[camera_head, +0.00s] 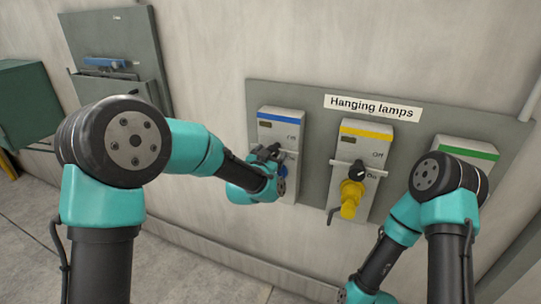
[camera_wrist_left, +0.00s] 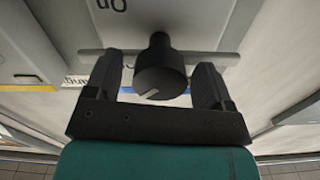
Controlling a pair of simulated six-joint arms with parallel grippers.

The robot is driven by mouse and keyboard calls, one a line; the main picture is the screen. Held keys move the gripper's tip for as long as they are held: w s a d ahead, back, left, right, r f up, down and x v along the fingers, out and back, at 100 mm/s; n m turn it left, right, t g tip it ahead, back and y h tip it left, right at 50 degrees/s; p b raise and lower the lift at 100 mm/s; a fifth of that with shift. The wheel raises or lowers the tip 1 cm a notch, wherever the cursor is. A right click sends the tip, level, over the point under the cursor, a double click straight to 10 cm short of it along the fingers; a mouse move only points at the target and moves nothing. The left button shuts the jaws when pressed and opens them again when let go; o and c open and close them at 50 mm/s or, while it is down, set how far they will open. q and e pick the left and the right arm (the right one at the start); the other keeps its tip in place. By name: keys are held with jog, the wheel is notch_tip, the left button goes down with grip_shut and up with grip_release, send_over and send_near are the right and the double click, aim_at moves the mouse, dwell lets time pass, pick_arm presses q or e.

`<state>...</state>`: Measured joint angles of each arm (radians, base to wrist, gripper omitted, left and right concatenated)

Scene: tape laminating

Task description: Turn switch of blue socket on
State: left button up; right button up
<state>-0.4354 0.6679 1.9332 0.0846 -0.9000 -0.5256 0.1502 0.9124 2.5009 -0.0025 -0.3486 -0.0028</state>
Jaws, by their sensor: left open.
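The blue socket (camera_head: 279,116) is a light box with a blue stripe, mounted on the grey wall panel. Its black rotary switch (camera_wrist_left: 160,75) shows clearly in the left wrist view, with a pale mark on its face. My left gripper (camera_wrist_left: 158,64) is open, with one finger on each side of the switch. Small gaps show between fingers and switch. In the head view my left gripper (camera_head: 267,154) is in front of the blue socket and partly hides the switch and the blue plug (camera_head: 283,170) below. My right gripper is outside the head view, below its bottom edge.
A yellow-striped socket (camera_head: 366,130) with a black switch and yellow plug (camera_head: 350,198) stands to the right. A green-striped socket (camera_head: 466,150) is partly behind my right arm. A "Hanging lamps" label (camera_head: 372,108) tops the panel. A grey wall box (camera_head: 115,50) is at upper left.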

pick_arm(q)
jog(key=c, duration=1.3)
jog(key=shift+o, duration=0.2)
jog(key=shift+d, duration=0.1)
